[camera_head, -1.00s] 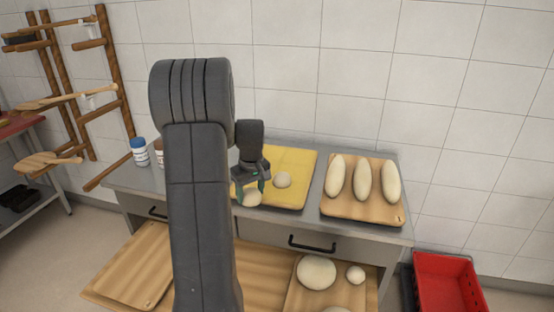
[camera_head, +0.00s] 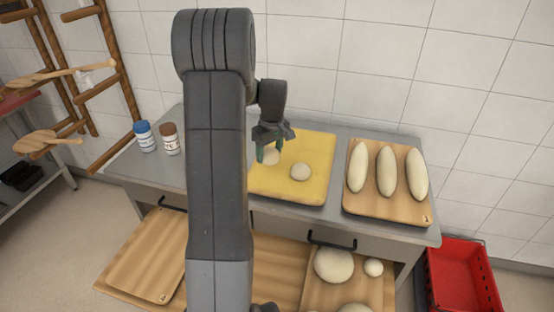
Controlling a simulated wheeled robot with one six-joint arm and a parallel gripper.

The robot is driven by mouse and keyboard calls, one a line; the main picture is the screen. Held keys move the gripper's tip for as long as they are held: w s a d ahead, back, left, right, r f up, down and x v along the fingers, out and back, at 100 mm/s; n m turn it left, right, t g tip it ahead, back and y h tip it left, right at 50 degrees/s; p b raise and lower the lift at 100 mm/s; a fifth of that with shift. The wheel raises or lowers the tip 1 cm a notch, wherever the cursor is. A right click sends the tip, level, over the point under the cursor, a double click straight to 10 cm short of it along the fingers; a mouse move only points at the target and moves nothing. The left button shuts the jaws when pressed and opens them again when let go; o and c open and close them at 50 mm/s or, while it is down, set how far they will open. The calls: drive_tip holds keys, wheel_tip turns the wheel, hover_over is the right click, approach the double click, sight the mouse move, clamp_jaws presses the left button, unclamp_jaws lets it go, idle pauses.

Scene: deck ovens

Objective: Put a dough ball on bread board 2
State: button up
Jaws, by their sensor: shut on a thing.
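My gripper (camera_head: 268,155) is over the yellow board (camera_head: 318,190) on the grey counter. Its green-tipped fingers are shut on a pale dough ball (camera_head: 271,157), partly hidden by them. A wooden board (camera_head: 385,208) to the right holds three long loaves and has a small mark that I cannot read. A bare wooden board (camera_head: 145,258) lies at the lower left, with a small unreadable mark. I cannot tell which is bread board 2.
Another wooden board (camera_head: 318,297) at the lower front carries dough pieces of different sizes. Two jars (camera_head: 146,140) stand at the counter's left. A red crate (camera_head: 462,280) is on the floor at the right. My arm hides part of the middle.

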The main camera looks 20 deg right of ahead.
sight(271, 151)
wheel_tip(271, 151, down, 6)
drive_tip(key=shift+f+p, duration=0.1)
drive_tip(key=shift+p, duration=0.4)
drive_tip(key=shift+f, duration=0.25)
drive_tip(key=shift+f, duration=0.1)
drive_tip(key=shift+f+b, duration=0.15)
drive_tip(key=shift+b, duration=0.15)
drive_tip(key=o, duration=1)
drive_tip(key=shift+c, duration=0.2)
drive_tip(key=r, duration=0.4)
drive_tip(key=s+r, duration=0.1)
drive_tip(key=r, duration=0.3)
drive_tip(key=r+b, duration=0.1)
drive_tip(key=r, duration=0.3)
drive_tip(key=shift+s+d+r, duration=0.2)
drive_tip(key=shift+d+r, duration=0.05)
